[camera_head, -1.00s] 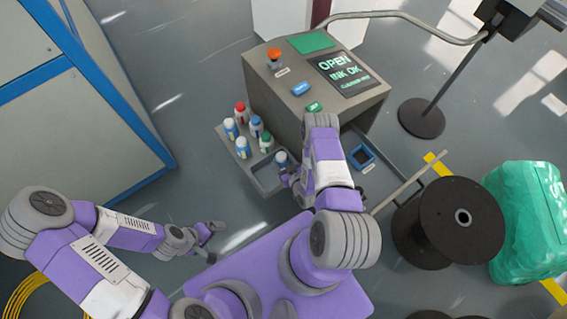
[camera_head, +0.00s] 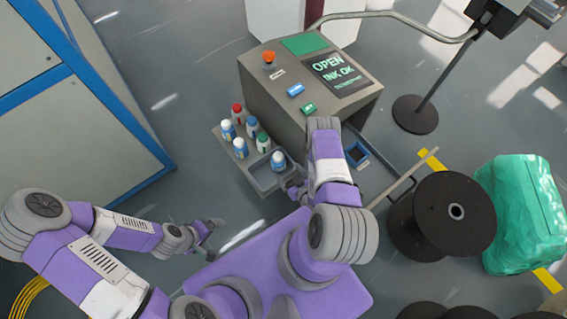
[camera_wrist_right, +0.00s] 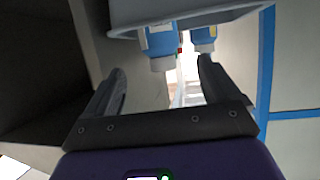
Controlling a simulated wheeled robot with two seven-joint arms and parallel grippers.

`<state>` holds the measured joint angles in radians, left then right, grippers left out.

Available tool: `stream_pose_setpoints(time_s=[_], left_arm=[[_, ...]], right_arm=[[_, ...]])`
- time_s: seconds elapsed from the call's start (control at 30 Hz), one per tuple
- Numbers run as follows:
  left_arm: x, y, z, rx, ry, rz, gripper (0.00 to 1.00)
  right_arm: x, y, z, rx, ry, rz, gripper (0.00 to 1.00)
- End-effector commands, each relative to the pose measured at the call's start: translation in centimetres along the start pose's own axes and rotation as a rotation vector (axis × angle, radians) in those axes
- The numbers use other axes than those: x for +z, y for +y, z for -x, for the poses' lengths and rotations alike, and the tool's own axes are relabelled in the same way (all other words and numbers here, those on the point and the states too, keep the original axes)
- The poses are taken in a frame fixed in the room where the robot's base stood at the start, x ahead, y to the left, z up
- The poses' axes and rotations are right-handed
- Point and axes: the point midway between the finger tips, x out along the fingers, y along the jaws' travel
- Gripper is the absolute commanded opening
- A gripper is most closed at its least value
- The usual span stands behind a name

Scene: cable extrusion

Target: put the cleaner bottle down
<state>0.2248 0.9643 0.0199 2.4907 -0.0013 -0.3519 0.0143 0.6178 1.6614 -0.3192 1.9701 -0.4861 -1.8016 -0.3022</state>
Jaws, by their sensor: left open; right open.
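The likely cleaner bottle (camera_head: 278,161), white-capped with a blue-and-white label, stands upright in the near section of the grey side tray (camera_head: 262,183). I cannot read its label. My right gripper (camera_head: 293,187) is open and just in front of it, apart from it and partly hidden by my arm. In the right wrist view, the open, empty fingers (camera_wrist_right: 160,85) have a blue-and-white bottle (camera_wrist_right: 161,42) beyond their tips, with another bottle (camera_wrist_right: 204,38) beside it. My left gripper (camera_head: 207,234) is open and empty, low over the floor to the left.
Several bottles, including a red-capped one (camera_head: 237,112) and a green-capped one (camera_head: 263,142), stand in the tray's back part. The printer (camera_head: 290,75) beside it shows "OPEN" and "INK OK". A black spool (camera_head: 440,215) and a green-wrapped bundle (camera_head: 520,215) stand at right.

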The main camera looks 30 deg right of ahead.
Motion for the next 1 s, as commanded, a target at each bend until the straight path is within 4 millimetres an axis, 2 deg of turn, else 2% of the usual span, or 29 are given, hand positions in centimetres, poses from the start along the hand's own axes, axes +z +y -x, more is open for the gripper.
stream_pose_setpoints(time_s=[0.03,0.1,0.3,0.43,0.57,0.7,0.77,0.87,1.0], left_arm=[[0.0,0.2,0.6,0.000,0.000,0.000,1.00],[0.0,0.3,0.9,0.000,0.000,0.000,1.00],[0.1,0.5,1.2,0.000,0.000,0.000,1.00],[0.1,0.5,1.2,0.000,0.000,0.000,1.00],[0.1,0.5,1.2,0.000,0.000,0.000,1.00],[0.1,0.5,1.2,0.000,0.000,0.000,1.00],[0.1,0.5,1.2,0.000,0.000,0.000,1.00],[0.1,0.5,1.2,0.000,0.000,0.000,1.00],[0.1,0.5,1.2,0.000,0.000,0.000,1.00]], right_arm=[[-0.1,0.0,1.1,0.000,-0.005,-0.003,0.89],[-0.1,0.0,2.2,0.000,-0.004,-0.001,0.89],[0.0,0.0,3.7,0.000,-0.001,-0.001,0.89],[-0.1,-0.1,3.6,-0.002,-0.012,-0.003,0.89],[-0.6,-0.6,2.2,-0.013,-0.103,-0.028,0.89],[-1.8,-2.6,0.6,-0.042,-0.311,-0.101,0.89],[-2.5,-4.0,0.6,-0.059,-0.416,-0.143,0.89],[-3.8,-6.8,1.5,-0.091,-0.594,-0.213,0.89],[-5.9,-11.0,4.8,-0.143,-0.837,-0.298,0.89]])
